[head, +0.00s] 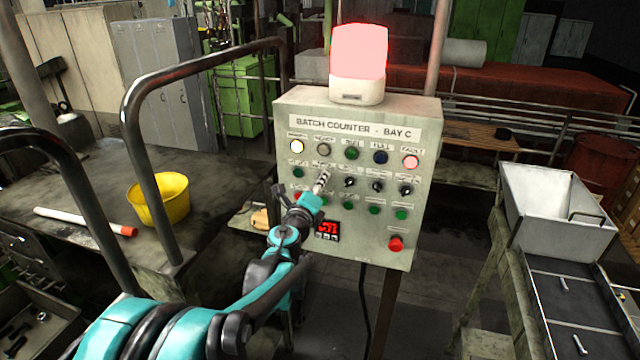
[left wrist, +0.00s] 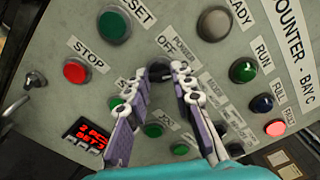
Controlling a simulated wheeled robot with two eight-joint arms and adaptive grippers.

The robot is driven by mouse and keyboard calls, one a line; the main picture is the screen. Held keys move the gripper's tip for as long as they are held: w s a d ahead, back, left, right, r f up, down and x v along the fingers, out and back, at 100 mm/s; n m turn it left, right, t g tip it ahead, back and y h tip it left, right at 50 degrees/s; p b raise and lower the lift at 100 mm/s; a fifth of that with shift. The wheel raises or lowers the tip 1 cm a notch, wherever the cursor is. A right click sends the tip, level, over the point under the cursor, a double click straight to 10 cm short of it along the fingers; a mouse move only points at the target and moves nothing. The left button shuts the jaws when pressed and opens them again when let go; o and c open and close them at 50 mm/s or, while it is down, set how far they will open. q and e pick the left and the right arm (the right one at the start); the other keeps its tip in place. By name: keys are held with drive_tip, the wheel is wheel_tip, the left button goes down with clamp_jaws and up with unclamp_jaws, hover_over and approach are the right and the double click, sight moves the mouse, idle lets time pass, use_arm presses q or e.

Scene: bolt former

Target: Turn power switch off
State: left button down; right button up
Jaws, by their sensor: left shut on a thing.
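The grey control panel (head: 345,245) labelled "BATCH COUNTER - BAY C" stands upright in the middle of the head view. My left gripper (head: 321,182) reaches its face from the lower left, below the upper row of lamps. In the left wrist view the two fingers of my left gripper (left wrist: 163,75) are shut on the dark power switch knob (left wrist: 159,69), beside the "POWER" and "OFF" lettering. The fingers hide much of the knob, and I cannot tell which way it points. My right gripper is not in view.
A red beacon (head: 358,60) glows on top of the panel. A white lamp (head: 297,146) and the red fault lamp (head: 410,162) are lit. The counter display (head: 327,230) shows red digits. A black rail (head: 150,140) stands left; a metal chute (head: 560,215) stands right.

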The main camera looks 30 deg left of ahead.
use_arm(q)
drive_tip(key=shift+n, duration=0.3)
drive_tip(key=n+b, duration=0.3)
drive_tip(key=n, duration=0.8)
drive_tip(key=shift+n, duration=0.3)
idle(0.3)
drive_tip(key=c, duration=1.3)
unclamp_jaws()
drive_tip(key=v, duration=1.2)
drive_tip(key=shift+f, duration=0.1)
